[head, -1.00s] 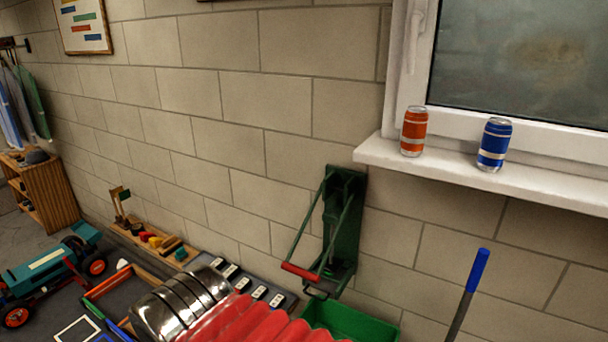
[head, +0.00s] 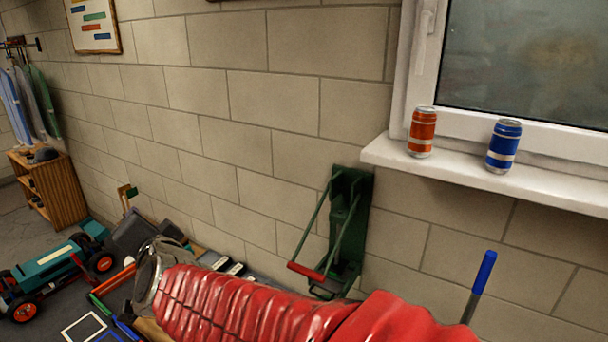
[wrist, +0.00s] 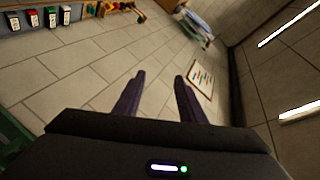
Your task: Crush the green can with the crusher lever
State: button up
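The green can crusher (head: 347,225) is fixed upright to the block wall, with its red-handled lever (head: 306,271) hanging out to the left. I cannot make out a green can in either view; the crusher's lower part is partly hidden by my red-sleeved arm. My gripper (wrist: 159,77) is open in the wrist view, its two dark purple fingers apart with nothing between them. It points along the wall, away from the crusher. In the head view my arm reaches left, low in front of the crusher.
An orange can (head: 422,132) and a blue can (head: 503,146) stand on the white windowsill (head: 490,180). A blue-topped rod (head: 482,275) rises at right. A teal toy vehicle (head: 50,268) and a wooden shelf (head: 52,190) are at left. Labelled boxes (wrist: 32,18) show in the wrist view.

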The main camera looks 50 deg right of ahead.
jog(key=s+d+r+m+g+h, duration=0.1)
jog(key=s+d+m+g+h, duration=0.3)
jog(key=d+m+h, duration=0.8)
jog(key=s+d+m+g+h, duration=0.2)
jog(key=s+d+m+g, duration=0.6)
jog(key=s, duration=0.3)
jog(key=shift+d+f+g, duration=0.45)
jog(key=shift+d+g, duration=0.25)
jog(key=shift+d, duration=0.1)
jog(key=w+d, duration=0.1)
jog(key=d, duration=1.2)
jog(key=shift+w+d+r, duration=0.2)
jog(key=shift+d+r, duration=0.1)
jog(key=shift+d, duration=0.05)
jog(key=shift+c, duration=0.6)
grip_shut()
